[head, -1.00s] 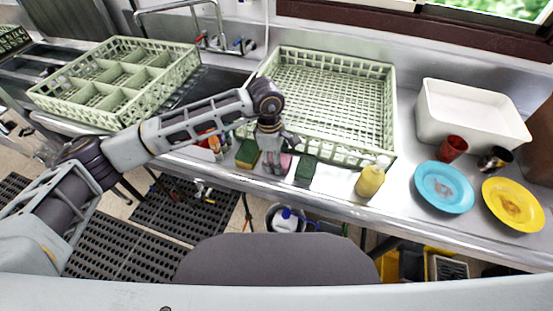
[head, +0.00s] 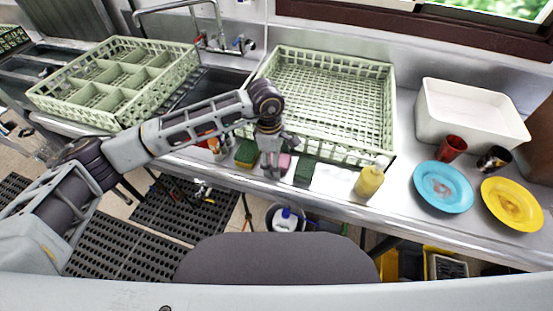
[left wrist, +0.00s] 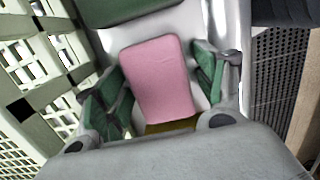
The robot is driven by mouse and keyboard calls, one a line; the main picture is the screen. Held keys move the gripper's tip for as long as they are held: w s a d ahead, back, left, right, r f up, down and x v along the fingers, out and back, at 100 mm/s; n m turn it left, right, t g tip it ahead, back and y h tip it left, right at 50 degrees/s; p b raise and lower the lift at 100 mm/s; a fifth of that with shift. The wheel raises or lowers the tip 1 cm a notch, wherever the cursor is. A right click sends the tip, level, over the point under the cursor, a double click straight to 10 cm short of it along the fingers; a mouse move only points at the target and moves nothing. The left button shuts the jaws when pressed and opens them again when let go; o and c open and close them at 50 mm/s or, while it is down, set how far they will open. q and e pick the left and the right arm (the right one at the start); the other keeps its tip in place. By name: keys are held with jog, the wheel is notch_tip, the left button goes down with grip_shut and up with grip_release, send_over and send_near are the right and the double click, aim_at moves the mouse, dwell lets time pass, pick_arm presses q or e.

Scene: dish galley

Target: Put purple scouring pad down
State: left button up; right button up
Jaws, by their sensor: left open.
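The scouring pad, which looks pink (head: 285,161), is on the steel counter in front of the large rack. In the left wrist view the same pink pad (left wrist: 158,80) appears lying flat between my fingers, with a gap on each side. My left gripper (head: 273,168) is open around it, low over the counter; its green-lined fingertips (left wrist: 158,88) show in the left wrist view. My right gripper is not in view.
A yellow-green sponge (head: 246,153) and a dark green pad (head: 305,171) flank the pink pad. A yellow bottle (head: 369,182) stands further right. The green rack (head: 330,152) is close behind. Blue (head: 443,187) and yellow (head: 512,204) plates lie at right.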

aim_at(270, 156)
pick_arm(q)
jog(key=shift+r, duration=0.2)
jog(key=shift+r+p, duration=0.25)
jog(key=shift+p, duration=0.5)
jog(key=shift+w+r, duration=0.1)
jog(key=shift+r, duration=0.15)
notch_tip(270, 156, up, 13)
jog(key=a+b, duration=0.1)
jog(key=a, duration=0.1)
jog(key=shift+w+a+b, duration=0.15)
jog(key=shift+w+b, duration=0.05)
jog(key=shift+b, duration=0.2)
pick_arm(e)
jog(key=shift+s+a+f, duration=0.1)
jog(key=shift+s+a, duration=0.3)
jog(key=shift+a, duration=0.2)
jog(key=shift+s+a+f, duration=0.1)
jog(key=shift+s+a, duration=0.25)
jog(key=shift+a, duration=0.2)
pick_arm(q)
jog(key=shift+r, duration=0.1)
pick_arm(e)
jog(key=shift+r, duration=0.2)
